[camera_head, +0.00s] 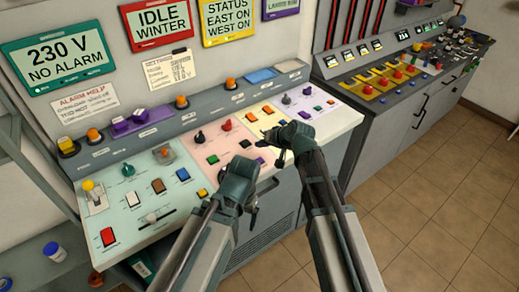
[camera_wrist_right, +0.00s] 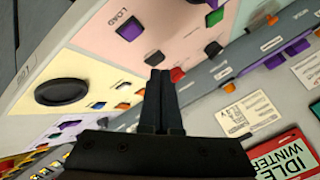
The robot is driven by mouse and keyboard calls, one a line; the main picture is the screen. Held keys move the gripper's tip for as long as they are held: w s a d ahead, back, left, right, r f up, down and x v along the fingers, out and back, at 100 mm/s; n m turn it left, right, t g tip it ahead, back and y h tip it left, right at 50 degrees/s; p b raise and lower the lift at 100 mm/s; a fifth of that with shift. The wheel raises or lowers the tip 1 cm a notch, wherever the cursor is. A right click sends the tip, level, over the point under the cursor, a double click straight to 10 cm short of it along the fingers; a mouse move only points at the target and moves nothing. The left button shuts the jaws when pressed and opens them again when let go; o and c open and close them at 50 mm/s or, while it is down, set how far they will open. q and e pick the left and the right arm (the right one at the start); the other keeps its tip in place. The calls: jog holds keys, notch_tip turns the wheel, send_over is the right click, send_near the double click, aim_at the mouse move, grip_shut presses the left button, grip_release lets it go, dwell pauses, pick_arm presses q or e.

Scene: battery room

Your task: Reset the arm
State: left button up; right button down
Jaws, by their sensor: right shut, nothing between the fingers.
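My right gripper (camera_head: 268,134) is over the yellow section of the console (camera_head: 130,227) in the head view. In the right wrist view its two dark fingers (camera_wrist_right: 161,100) lie side by side, shut with nothing between them. My left gripper (camera_head: 252,213) hangs near the console's front edge, left of the right one, with its fingers low and dark; I cannot tell whether they are open. Both arms reach in from the bottom of the head view. Some controls behind the grippers are hidden.
The sloped console carries a yellow-handled lever (camera_head: 90,187), a red switch (camera_head: 108,237), a green knob (camera_head: 128,170) and a red knob (camera_head: 226,125). A second console (camera_head: 390,95) stands at the right. Signs hang behind. Tiled floor (camera_head: 440,190) is clear at lower right.

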jog(key=s+d+f+n+g+h, duration=0.1)
jog(key=s+f+g+h, duration=0.1)
jog(key=s, duration=0.6)
jog(key=s+d+f+n+g+h, duration=0.2)
jog(key=s+h, duration=0.1)
jog(key=s, duration=0.6)
jog(key=s+d+f+n+g+h, duration=0.1)
jog(key=s+d+f+g+h, duration=0.1)
jog(key=s, duration=0.6)
jog(key=shift+s+d+f+g+h, duration=0.25)
jog(key=shift+s+g+h, duration=0.1)
jog(key=shift+g, duration=0.25)
jog(key=shift+a, duration=0.1)
